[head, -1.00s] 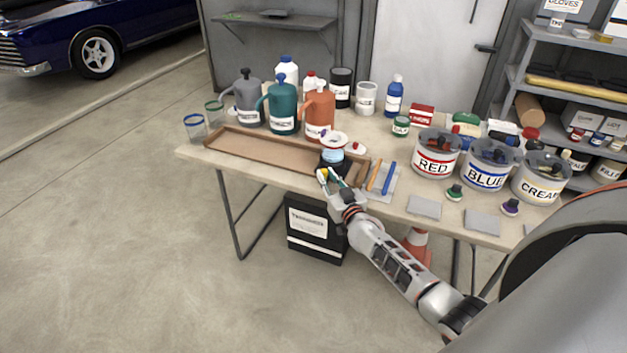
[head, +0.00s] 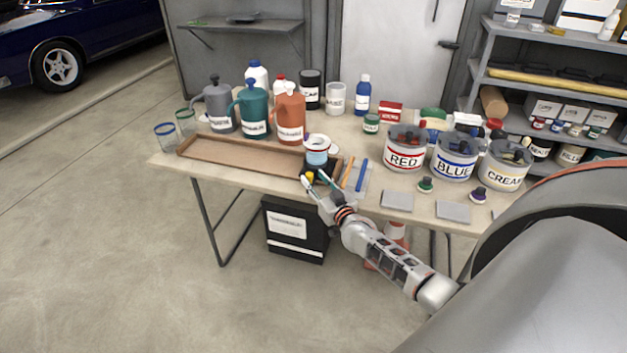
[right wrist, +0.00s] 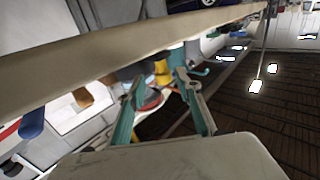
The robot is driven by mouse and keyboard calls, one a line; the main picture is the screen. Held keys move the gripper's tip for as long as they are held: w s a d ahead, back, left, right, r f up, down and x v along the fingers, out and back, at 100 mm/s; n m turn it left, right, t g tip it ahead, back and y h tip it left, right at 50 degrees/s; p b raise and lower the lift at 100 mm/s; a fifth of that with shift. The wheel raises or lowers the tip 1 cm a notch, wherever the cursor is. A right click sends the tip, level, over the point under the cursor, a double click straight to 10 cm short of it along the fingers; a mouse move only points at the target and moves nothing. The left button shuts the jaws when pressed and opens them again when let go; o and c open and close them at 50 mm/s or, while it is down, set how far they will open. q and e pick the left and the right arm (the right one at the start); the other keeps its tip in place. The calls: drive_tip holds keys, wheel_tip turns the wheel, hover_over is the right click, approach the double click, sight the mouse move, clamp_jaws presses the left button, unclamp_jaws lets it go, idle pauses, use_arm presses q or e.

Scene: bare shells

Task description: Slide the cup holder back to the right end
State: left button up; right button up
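The cup holder (head: 309,171) is dark and low, near the right end of the long wooden tray (head: 235,164). A pale blue cup (head: 317,158) stands upright in it, with a white ring-shaped rim on top. My right gripper (head: 316,181) is at the near side of the holder, its fingers spread, apparently touching or very close to it. In the right wrist view the teal fingers (right wrist: 160,85) are wide apart; what lies between them is tilted and hard to make out. My fingers partly hide the holder's front. My left gripper is out of view.
An orange marker (head: 347,173) and a blue marker (head: 361,175) lie just right of the tray. Pitchers, including an orange one (head: 291,117), stand behind it. Paint buckets, including a red-labelled one (head: 404,150), stand farther right. The tray's left part is empty.

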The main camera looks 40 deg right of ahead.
drive_tip(key=shift+w, duration=0.1)
drive_tip(key=shift+a, duration=0.15)
drive_tip(key=s+a, duration=0.1)
drive_tip(key=s, duration=1.1)
drive_tip(key=shift+a, duration=0.15)
drive_tip(key=s+a+f+n+g+y, duration=0.2)
drive_tip(key=s+a+f, duration=0.4)
drive_tip(key=s+a, duration=0.5)
drive_tip(key=s+a+f+n+g+y, duration=0.3)
drive_tip(key=s+a+f+g, duration=0.2)
drive_tip(key=s+a, duration=0.6)
drive_tip(key=a+f, duration=0.1)
drive_tip(key=a, duration=0.2)
drive_tip(key=shift+f+n, duration=0.4)
